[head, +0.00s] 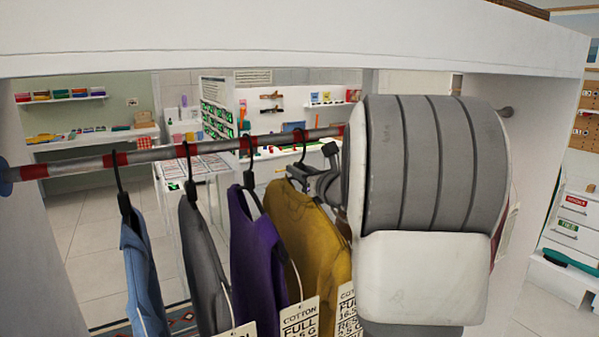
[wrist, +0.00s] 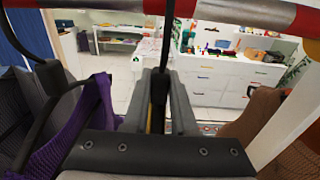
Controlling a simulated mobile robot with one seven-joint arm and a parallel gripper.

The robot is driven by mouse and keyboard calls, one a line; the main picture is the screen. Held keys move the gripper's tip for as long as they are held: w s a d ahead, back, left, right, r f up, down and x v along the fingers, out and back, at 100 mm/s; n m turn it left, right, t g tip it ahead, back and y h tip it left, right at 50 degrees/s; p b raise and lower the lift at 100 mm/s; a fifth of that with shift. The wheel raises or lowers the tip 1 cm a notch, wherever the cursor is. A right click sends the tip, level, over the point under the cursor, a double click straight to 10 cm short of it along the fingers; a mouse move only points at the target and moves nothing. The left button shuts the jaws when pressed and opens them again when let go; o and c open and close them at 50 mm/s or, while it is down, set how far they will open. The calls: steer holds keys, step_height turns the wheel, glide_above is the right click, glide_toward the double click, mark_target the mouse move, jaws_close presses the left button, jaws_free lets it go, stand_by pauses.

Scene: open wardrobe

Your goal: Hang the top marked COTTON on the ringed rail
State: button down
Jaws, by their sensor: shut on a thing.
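My gripper (head: 318,178) is shut on the black hanger stem (wrist: 160,85) of the mustard top (head: 312,240), just below the rail. The hanger's hook (head: 303,150) reaches rail height and crosses the rail in the picture; I cannot tell whether it bears on it. A printed tag (head: 346,312) on the mustard top is partly hidden and starts "COT". The rail (head: 215,148) is grey with red rings; it also shows at the top of the wrist view (wrist: 240,10). My arm hides its right part.
Purple (head: 255,260), grey (head: 202,260) and blue (head: 142,270) tops hang to the left, the purple one close by. Another COTTON tag (head: 300,320) hangs in front. A brown garment (wrist: 255,112) is at right in the wrist view. White wardrobe walls (head: 530,200) stand at both sides.

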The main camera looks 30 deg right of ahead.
steer(key=shift+f, duration=0.2)
steer(key=c, duration=0.6)
jaws_free()
steer(key=shift+c, duration=0.2)
steer(key=shift+s, duration=0.1)
